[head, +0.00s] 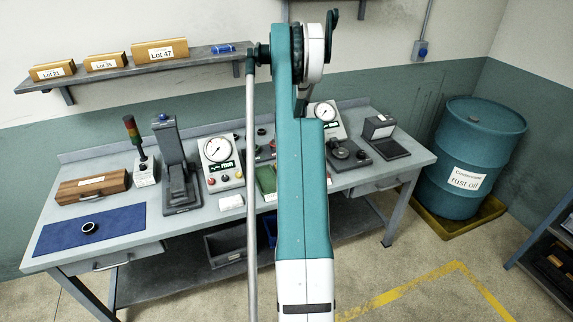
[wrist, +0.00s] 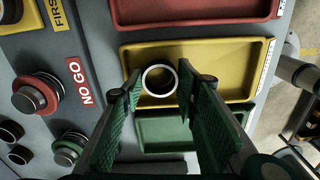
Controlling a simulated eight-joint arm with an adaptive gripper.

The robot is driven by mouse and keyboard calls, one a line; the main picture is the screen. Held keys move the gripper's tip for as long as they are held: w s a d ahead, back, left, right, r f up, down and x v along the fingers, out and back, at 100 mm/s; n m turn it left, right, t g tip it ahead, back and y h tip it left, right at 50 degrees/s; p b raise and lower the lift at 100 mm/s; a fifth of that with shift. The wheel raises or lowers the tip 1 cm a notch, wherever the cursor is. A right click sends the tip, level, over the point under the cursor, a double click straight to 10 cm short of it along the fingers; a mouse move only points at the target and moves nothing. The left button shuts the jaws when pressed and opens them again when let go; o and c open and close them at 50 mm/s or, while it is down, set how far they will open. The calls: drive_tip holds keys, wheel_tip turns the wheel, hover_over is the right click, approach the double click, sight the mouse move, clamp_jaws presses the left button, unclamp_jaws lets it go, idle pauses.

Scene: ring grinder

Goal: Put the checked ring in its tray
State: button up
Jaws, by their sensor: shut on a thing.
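A pale metal ring (wrist: 159,95) is held between the tips of my gripper (wrist: 159,84) in the wrist view. My gripper has green padded fingers and is shut on the ring. The ring appears over the yellow tray (wrist: 225,62); I cannot tell how high above its floor. A red tray (wrist: 190,10) lies beyond the yellow one and a green tray (wrist: 165,130) lies nearer, partly hidden by my fingers. In the head view my arm hides the gripper and held ring. Another dark ring (head: 89,228) lies on the blue mat (head: 120,221).
Gauge plugs stand left of the trays, one red-collared (wrist: 38,94) beside the NO GO label (wrist: 77,80), one green-collared (wrist: 68,150). The bench (head: 160,222) also bears a dial gauge (head: 217,150), a black press stand (head: 178,165) and a wooden box (head: 92,187).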

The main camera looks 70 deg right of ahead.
drive_tip(key=shift+f, duration=0.2)
drive_tip(key=o, duration=0.7)
drive_tip(key=shift+r, duration=0.2)
drive_tip(key=shift+r, duration=6)
